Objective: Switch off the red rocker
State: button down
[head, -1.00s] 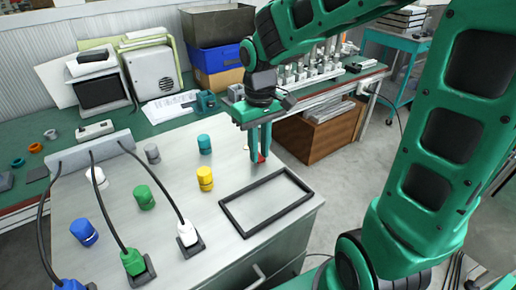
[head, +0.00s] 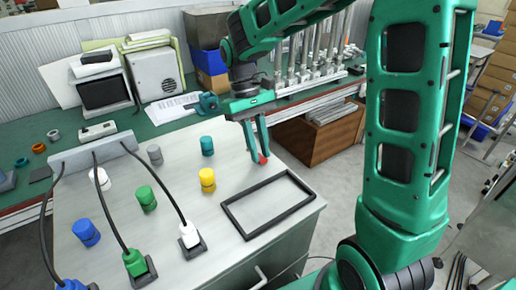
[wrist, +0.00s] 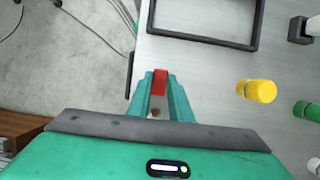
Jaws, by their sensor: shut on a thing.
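My gripper (head: 257,153) is at the far right edge of the grey cabinet top, its fingers tilted. It is shut on a small red piece (head: 263,159). In the wrist view, the red piece (wrist: 160,80) sits between the two green fingertips (wrist: 160,92). The fingers hide part of it, and I cannot tell whether it is a rocker or whether it touches the top. No other red switch is clear in view.
A black rectangular frame (head: 231,220) lies in front of my gripper. Cabled plugs, including a white one (head: 189,236), stand at the front left.

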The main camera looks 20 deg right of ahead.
jog(key=shift+r, duration=0.1)
jog(key=c, duration=1.6)
grip_release()
jog(key=v, duration=1)
jog(key=shift+w+r, duration=0.2)
jog(key=shift+r, duration=0.15)
jog(key=shift+d, duration=0.1)
jog(key=s+d+f+m+t, duration=0.1)
jog(key=s+d+f+m, duration=0.2)
jog(key=s+d, duration=0.3)
jog(key=s+d+f+m+t, duration=0.1)
jog(key=s+d+f+m, duration=0.1)
jog(key=s+d, duration=0.4)
jog(key=s+d+f+m+t+y, duration=0.1)
jog(key=s+d, duration=0.5)
jog(key=s, duration=0.7)
jog(key=shift+s+f+m+t, duration=0.2)
jog(key=shift+f+m+t, duration=0.1)
jog(key=shift+f+m, duration=0.4)
jog(key=shift+s+f+m+t, duration=0.2)
jog(key=shift+f+m+t, duration=0.1)
jog(key=shift+f+m, duration=0.35)
